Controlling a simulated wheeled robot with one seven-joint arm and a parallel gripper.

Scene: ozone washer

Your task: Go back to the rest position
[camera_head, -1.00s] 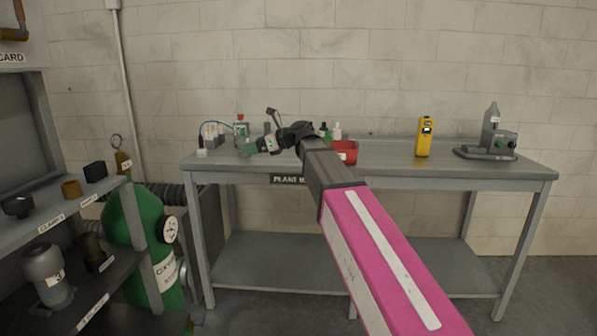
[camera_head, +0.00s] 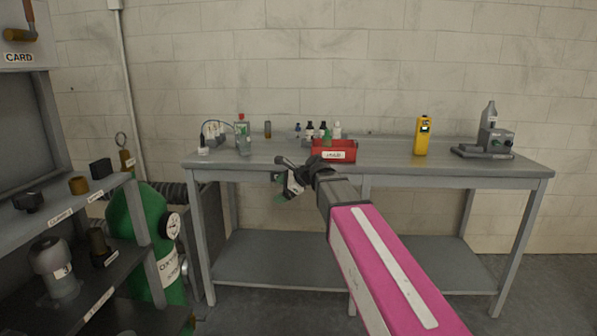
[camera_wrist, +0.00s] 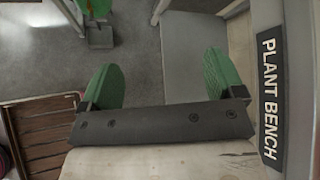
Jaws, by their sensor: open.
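My arm, with its pink and white link, reaches forward from the lower right in the head view. My gripper (camera_head: 279,188) is at its end, just in front of the front edge of the plant bench (camera_head: 400,172) and below its top. In the wrist view my gripper (camera_wrist: 163,85) shows two green finger pads spread wide apart. Nothing is between them; grey floor lies beyond. The "PLANT BENCH" sign (camera_wrist: 270,95) is at the right of the wrist view.
On the bench stand a red bin (camera_head: 334,151) with several bottles behind it, a yellow handheld meter (camera_head: 422,137), a grey device (camera_head: 488,140) and a small green-grey unit (camera_head: 242,138). At left are a shelf rack (camera_head: 70,210) and a green oxygen cylinder (camera_head: 150,235).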

